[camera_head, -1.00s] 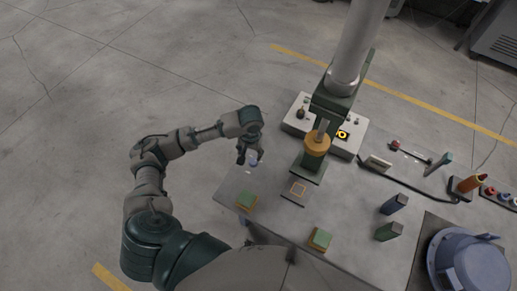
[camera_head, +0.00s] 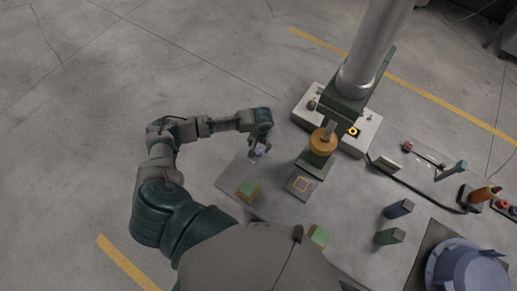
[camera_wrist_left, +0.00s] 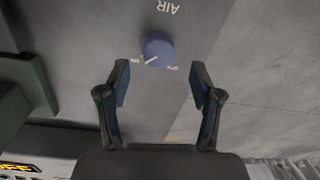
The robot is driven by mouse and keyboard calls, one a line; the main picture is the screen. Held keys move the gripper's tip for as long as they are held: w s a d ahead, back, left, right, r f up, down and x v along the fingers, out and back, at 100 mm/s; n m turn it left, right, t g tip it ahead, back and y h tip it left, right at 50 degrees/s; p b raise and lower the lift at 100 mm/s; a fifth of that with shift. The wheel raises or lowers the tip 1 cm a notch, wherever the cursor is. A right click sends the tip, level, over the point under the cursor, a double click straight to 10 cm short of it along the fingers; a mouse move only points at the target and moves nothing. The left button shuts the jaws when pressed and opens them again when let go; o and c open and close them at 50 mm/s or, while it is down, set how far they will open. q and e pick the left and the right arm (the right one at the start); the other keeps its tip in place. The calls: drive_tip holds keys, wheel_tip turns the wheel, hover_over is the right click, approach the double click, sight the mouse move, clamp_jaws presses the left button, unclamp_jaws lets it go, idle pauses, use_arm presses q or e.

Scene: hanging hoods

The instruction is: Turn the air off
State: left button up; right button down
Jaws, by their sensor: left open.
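The air knob (camera_wrist_left: 158,48) is a round blue knob on the grey bench top, with the word AIR printed upside down beyond it in the left wrist view. Its white pointer line slants to the lower left, toward the left one of two small printed labels. In the head view the knob (camera_head: 260,149) shows as a small blue spot at the bench's left edge, partly covered by my gripper. My left gripper (camera_wrist_left: 162,80) is open and empty, its two fingers apart, with the knob ahead between and slightly beyond the tips. My right gripper is not in view.
Floor left is clear.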

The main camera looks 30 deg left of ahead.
sight(258, 150)
use_arm(q)
wheel_tip(258, 150, down, 3)
drive_tip(key=shift+s+r, duration=0.1)
drive_tip(key=shift+r, duration=0.1)
drive_tip(key=shift+f, duration=0.6)
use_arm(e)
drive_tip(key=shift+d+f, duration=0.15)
use_arm(q)
drive_tip(key=shift+a, duration=0.1)
drive_tip(key=c, duration=1.1)
drive_tip(key=shift+c, duration=0.2)
